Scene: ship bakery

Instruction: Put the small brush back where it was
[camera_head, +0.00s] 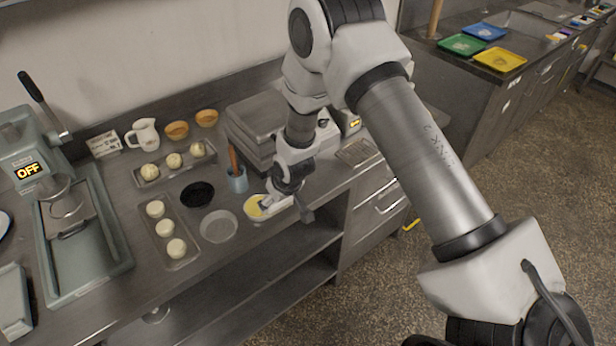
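A brush-like tool with an orange-brown handle (233,160) stands in a small blue cup (238,184) on the counter. I cannot tell whether it is the small brush, as its lower end is hidden in the cup. My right gripper (271,204) is low over a shallow dish with yellow contents (254,212), just right of the cup. Its fingers are small and partly hidden, so I cannot tell whether they are open or hold something. My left gripper is not in view.
A grey round bowl (218,226) and a black round bowl (197,194) stand left of the dish. Trays of dough balls (168,228) lie further left. The counter's front edge is close to the dish.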

